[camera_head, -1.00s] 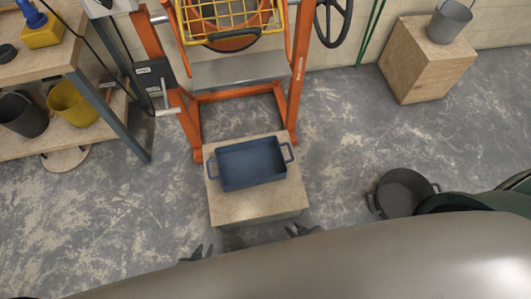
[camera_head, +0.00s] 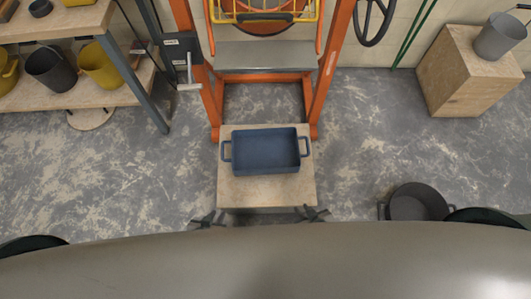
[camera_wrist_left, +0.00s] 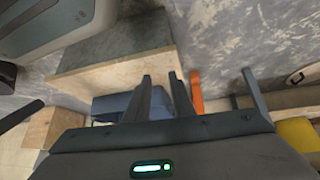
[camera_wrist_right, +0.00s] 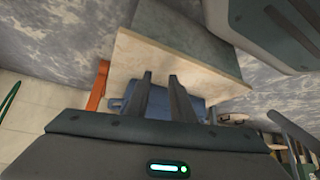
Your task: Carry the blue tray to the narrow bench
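The blue tray (camera_head: 266,151), rectangular with a handle at each end, rests on a low wooden block (camera_head: 266,191) in the head view. Its blue side also shows past the fingers in the left wrist view (camera_wrist_left: 112,106) and the right wrist view (camera_wrist_right: 196,106). My left gripper (camera_head: 208,219) and my right gripper (camera_head: 314,213) are near the block's front corners, apart from the tray. Both have a gap between their fingers and hold nothing. I cannot tell which piece is the narrow bench.
An orange frame (camera_head: 328,72) with a grey ledge (camera_head: 265,56) stands behind the block. A shelf unit (camera_head: 112,58) with tubs is at left. A wooden cube (camera_head: 456,75) with a grey bucket is at right. A dark tub (camera_head: 418,204) lies on the floor.

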